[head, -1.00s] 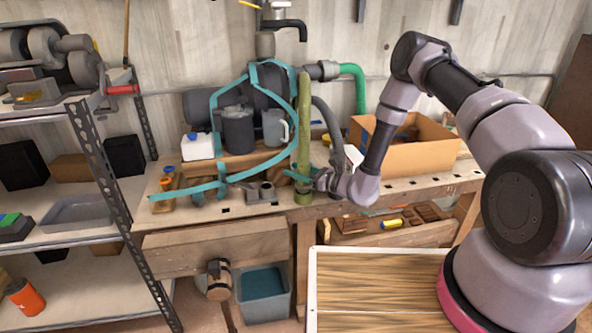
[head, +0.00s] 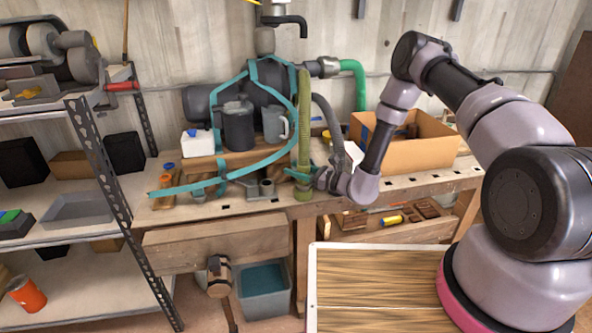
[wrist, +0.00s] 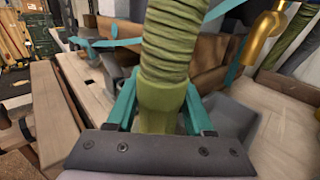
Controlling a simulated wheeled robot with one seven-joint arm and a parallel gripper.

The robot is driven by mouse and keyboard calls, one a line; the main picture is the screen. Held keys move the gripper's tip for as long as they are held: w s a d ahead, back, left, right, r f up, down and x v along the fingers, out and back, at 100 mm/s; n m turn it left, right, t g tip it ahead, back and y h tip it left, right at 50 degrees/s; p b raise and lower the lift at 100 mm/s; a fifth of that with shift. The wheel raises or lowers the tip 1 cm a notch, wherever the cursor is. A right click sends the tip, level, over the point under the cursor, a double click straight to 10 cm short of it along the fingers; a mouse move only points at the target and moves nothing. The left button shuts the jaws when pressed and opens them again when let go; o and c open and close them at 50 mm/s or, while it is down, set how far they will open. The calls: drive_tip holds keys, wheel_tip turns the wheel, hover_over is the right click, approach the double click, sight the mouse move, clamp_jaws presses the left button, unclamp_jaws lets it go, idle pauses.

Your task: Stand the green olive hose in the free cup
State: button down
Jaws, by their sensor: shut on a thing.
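The olive green hose (head: 304,125) stands upright at the front edge of the workbench. Its ribbed length rises above my gripper and a smooth cuff shows at its lower end. My gripper (head: 301,176) is shut on the hose near that lower end, with teal fingers on both sides of the cuff in the wrist view (wrist: 160,108). The hose's bottom overlaps the bench edge in the head view, and I cannot tell how high it hangs. A small grey cup (head: 267,188) sits on the bench left of the hose. I cannot see inside it.
Teal strips (head: 222,180) cross the bench and the machine behind it. A dark grey jug (head: 238,126) and a lighter grey jug (head: 275,126) stand behind. A cardboard box (head: 420,153) is at the right. A metal shelf (head: 75,236) stands at the left.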

drive_tip(key=shift+f, duration=0.6)
idle(0.3)
drive_tip(key=shift+c, duration=1)
unclamp_jaws()
drive_tip(key=v, duration=1)
drive_tip(key=shift+s+d, duration=0.15)
drive_tip(key=shift+d, duration=0.2)
